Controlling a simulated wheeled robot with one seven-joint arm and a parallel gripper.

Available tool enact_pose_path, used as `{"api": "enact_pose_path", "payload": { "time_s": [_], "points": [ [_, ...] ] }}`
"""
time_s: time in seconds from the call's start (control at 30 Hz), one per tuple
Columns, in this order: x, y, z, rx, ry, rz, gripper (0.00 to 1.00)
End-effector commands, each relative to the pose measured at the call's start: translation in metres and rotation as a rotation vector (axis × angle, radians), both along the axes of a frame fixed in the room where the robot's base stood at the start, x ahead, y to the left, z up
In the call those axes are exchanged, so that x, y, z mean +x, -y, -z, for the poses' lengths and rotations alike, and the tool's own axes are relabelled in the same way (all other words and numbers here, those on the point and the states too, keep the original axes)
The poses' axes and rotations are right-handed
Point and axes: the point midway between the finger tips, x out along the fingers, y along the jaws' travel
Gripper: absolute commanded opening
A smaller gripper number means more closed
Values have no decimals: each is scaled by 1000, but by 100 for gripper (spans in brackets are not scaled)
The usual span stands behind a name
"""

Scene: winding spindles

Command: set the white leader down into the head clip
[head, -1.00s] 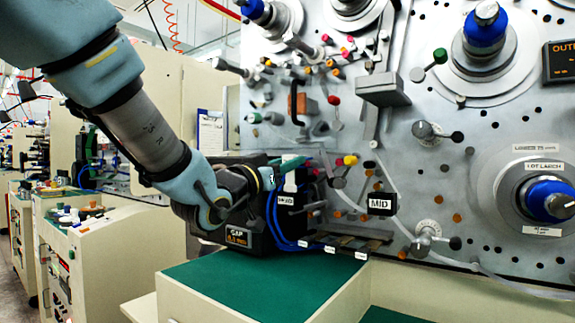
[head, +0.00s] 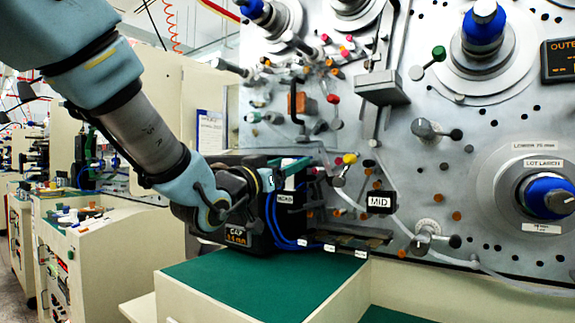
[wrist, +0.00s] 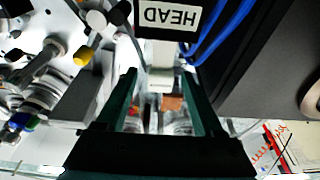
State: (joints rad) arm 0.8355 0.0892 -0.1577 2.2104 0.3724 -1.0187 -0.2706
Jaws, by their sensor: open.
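The head clip is marked by a black HEAD label (wrist: 168,15) at the top of the wrist view; the label also shows in the head view (head: 285,198). A white piece, apparently the white leader (wrist: 160,78), lies just below the label, between my fingers. My gripper (wrist: 159,74) is open, with one green finger on each side of the white piece and a visible gap to each. In the head view my gripper (head: 290,166) is at the clip, just above the label. How the leader sits in the clip is hidden.
A black box with a CAP display (head: 236,238) stands beside my gripper, with blue cables (head: 272,220) looping close by. The MID label (head: 380,202) and several knobs and posts are to the right. The green worktop (head: 260,280) below is clear.

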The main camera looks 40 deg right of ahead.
Motion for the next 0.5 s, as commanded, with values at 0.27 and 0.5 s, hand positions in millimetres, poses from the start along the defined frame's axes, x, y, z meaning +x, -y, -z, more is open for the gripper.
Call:
{"api": "enact_pose_path", "payload": {
  "time_s": [0.27,0.5],
  "points": [
    [-3,-13,5,0,2,-1,69],
    [-15,-58,18,-1,2,-2,69]
  ]
}}
